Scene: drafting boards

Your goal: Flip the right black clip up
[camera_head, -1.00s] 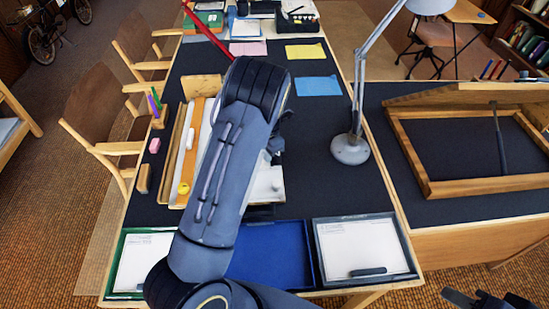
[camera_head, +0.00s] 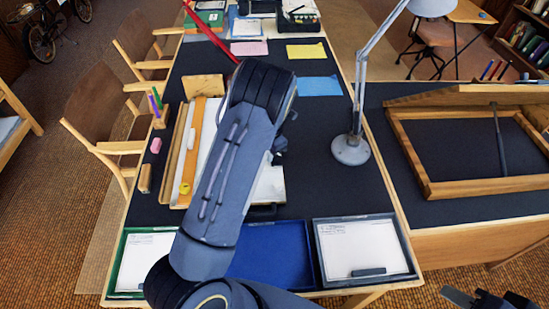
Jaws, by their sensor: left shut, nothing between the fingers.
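A black clip (camera_head: 368,271) lies flat along the lower part of the white paper in the grey right tray (camera_head: 404,235). Another small black piece (camera_head: 263,211) shows at the front edge of the drawing board, partly behind my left arm; I cannot tell if it is a clip. My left gripper (camera_head: 279,152) shows only in part beside my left forearm, over the right side of the drawing board. It is shut and empty, apart from the clip in the tray. My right gripper (camera_head: 488,299) is at the bottom right corner, cut off by the frame.
A blue tray (camera_head: 268,250) and a green-rimmed tray (camera_head: 118,260) stand left of the grey tray. A lamp base (camera_head: 351,150) stands behind it. A tilted wooden frame (camera_head: 430,188) is on the right desk. The dark tabletop between lamp and trays is clear.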

